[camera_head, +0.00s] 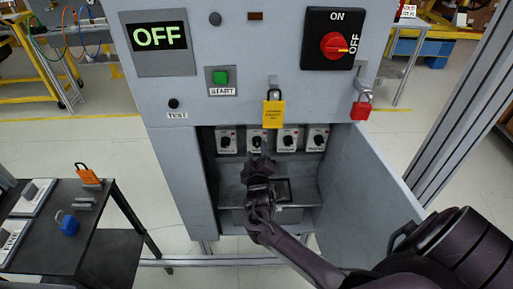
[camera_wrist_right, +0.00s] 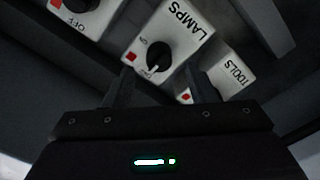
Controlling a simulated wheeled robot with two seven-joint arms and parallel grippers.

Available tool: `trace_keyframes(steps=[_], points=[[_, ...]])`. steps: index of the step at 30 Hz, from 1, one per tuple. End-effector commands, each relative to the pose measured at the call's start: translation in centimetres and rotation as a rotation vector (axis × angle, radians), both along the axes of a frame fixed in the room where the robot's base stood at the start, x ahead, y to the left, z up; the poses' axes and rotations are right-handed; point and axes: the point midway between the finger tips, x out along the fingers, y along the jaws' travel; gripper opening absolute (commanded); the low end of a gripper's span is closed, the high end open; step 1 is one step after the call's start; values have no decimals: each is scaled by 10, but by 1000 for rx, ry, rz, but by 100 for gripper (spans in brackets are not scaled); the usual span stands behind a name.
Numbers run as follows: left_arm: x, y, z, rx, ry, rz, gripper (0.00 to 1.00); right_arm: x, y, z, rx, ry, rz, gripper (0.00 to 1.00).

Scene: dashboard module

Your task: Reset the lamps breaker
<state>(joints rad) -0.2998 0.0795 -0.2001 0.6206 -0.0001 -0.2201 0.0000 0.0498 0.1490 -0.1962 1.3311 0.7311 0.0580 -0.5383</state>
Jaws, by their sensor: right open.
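The LAMPS breaker (camera_wrist_right: 183,28) is a white block with a black rotary knob (camera_wrist_right: 158,55) and a red square. A white mark on the knob points toward my gripper in the wrist view; the small lettering beside it is hard to read. In the head view the breaker (camera_head: 256,139) is second from the left in the open compartment, partly covered by my gripper. My right gripper (camera_head: 257,158) reaches into the compartment in front of it. Its open fingers (camera_wrist_right: 164,88) are spread just short of the knob, with nothing between them. My left gripper is not in view.
Neighbouring breakers stand close by, including TOOLS (camera_wrist_right: 228,75). A yellow padlock (camera_head: 273,114) hangs above the compartment, a red padlock (camera_head: 361,110) at right. The compartment door (camera_head: 370,190) is open to the right. The display (camera_head: 159,37) reads OFF; the main switch (camera_head: 334,44) points to OFF.

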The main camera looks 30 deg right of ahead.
Motion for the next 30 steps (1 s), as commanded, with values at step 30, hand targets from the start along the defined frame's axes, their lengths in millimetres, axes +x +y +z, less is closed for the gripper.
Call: trace_keyframes(steps=[30], points=[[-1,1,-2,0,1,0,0,-43,28,-15,13,28,12,51]])
